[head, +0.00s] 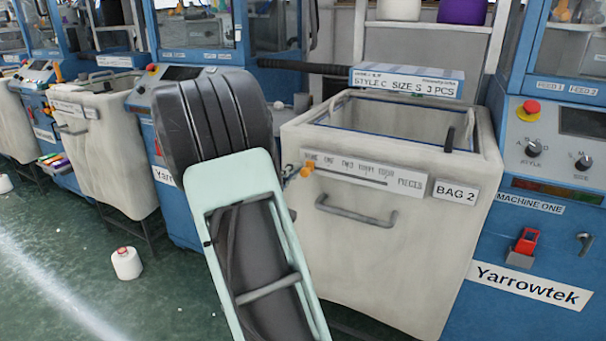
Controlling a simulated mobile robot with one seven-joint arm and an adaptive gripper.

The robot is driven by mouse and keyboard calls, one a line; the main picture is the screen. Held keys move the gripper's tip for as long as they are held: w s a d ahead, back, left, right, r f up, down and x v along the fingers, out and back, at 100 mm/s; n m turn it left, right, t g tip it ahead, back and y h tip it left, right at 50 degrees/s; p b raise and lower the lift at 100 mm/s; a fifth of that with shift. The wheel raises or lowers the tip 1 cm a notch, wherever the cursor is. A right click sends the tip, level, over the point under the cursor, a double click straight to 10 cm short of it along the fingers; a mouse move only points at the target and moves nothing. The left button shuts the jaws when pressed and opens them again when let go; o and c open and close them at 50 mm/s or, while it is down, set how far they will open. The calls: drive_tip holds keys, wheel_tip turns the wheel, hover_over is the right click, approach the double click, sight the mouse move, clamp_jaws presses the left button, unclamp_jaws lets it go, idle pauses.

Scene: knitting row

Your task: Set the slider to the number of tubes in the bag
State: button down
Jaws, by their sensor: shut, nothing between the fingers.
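The fabric bag labelled BAG 2 (375,262) stands in the centre right. Its open top shows pale inner walls; the bottom and any tubes are hidden. A slider strip (372,180) on its front has number words and ends in PIECES. The orange slider knob (308,169) is at the strip's left end, near the first word. My arm covers the area left of the bag. What looks like the tip of my gripper (289,176) shows as a small dark shape just left of the knob, shut and mostly hidden; contact with the knob cannot be told.
A sign (406,81) behind the bag reads STYLE C, SIZE S, 3 PCS. A grey handle (356,213) sticks out below the strip. Machine One (535,235) stands close on the right. A white cone (126,264) stands on the green floor, with open floor around it.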

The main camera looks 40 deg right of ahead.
sight(349, 175)
drive_tip(key=shift+s+d+b, duration=0.7)
drive_tip(key=shift+s+b, duration=0.15)
drive_tip(key=shift+s, duration=0.85)
drive_tip(key=shift+s+d+b, duration=0.7)
drive_tip(key=shift+s+b, duration=0.2)
drive_tip(key=shift+s, duration=0.75)
drive_tip(key=shift+s+d+b, duration=0.7)
drive_tip(key=shift+s+b, duration=0.15)
drive_tip(key=shift+s, duration=0.85)
drive_tip(key=shift+s+d, duration=0.3)
drive_tip(key=shift+s, duration=0.4)
drive_tip(key=shift+s+d, duration=0.25)
drive_tip(key=shift+s, duration=0.4)
drive_tip(key=shift+s+d, duration=0.3)
drive_tip(key=shift+s, duration=0.4)
drive_tip(key=shift+w, duration=0.1)
drive_tip(key=shift+w+a, duration=0.35)
drive_tip(key=shift+w, duration=0.15)
drive_tip(key=v, duration=0.8)
drive_tip(key=shift+d+r, duration=0.1)
drive_tip(key=shift+d, duration=0.05)
